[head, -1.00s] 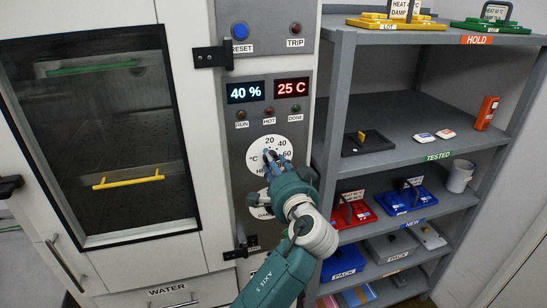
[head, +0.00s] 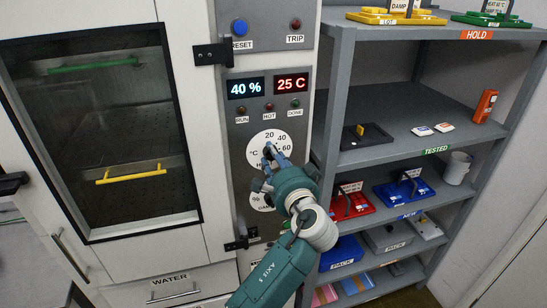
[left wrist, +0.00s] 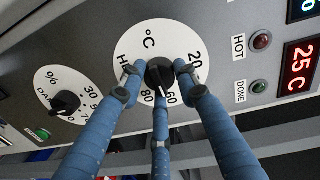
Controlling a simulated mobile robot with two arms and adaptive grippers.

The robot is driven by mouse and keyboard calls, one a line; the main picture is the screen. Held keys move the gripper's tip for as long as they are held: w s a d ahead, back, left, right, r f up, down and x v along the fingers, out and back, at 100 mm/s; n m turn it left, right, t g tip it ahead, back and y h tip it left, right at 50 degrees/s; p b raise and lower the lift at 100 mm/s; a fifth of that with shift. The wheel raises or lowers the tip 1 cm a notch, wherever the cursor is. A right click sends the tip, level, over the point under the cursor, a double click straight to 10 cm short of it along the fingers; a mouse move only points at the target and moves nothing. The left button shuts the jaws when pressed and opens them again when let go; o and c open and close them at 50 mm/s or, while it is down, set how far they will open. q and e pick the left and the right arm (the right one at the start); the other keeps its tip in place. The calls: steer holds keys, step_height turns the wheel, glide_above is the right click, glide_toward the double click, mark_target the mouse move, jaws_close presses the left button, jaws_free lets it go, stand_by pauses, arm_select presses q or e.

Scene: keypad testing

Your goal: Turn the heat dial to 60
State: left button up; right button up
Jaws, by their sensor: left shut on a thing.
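The knob's pale mark points down, near the 60. The fingers partly hide the numbers. My right gripper is not in view.
The damp dial (left wrist: 52,112) sits beside the heat dial. Displays above read 40 % (head: 245,89) and 25 C (head: 292,84). A glass-doored chamber (head: 100,130) stands left, with a yellow handle inside. A grey shelf (head: 390,100) with trays stands close on the right.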

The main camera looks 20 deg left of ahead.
arm_select(q)
steer(key=o, duration=1.2)
steer(key=shift+r, duration=0.1)
steer(key=shift+c, duration=0.2)
steer(key=v, duration=0.7)
steer(key=shift+s+d, duration=0.15)
steer(key=shift+d, duration=0.05)
